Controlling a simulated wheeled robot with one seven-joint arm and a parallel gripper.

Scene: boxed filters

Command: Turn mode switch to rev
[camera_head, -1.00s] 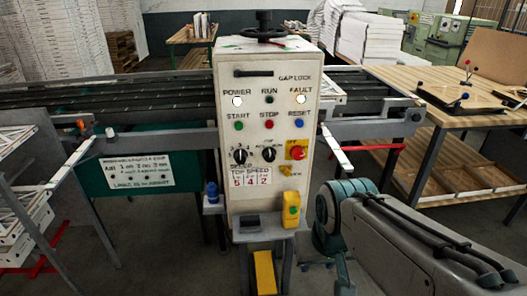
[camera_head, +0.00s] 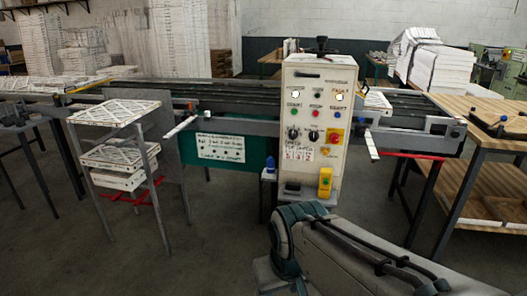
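A cream control cabinet (camera_head: 315,118) stands in front of the conveyor. Its face has indicator lamps on top, then green, red and blue buttons. Below them are two black rotary knobs, a left knob (camera_head: 293,134) and a right knob (camera_head: 314,135). Their lettering is too small to read now, so I cannot tell which is the mode switch or where it points. A red button on a yellow plate (camera_head: 334,136) is right of them. My grey arm reaches in from the lower right, in front of the cabinet's base. My gripper is not in view.
The conveyor (camera_head: 230,103) runs behind the cabinet. A rack (camera_head: 118,112) with white filter frames stands at left. A wooden workbench (camera_head: 481,120) is at right. Floor at front left is clear.

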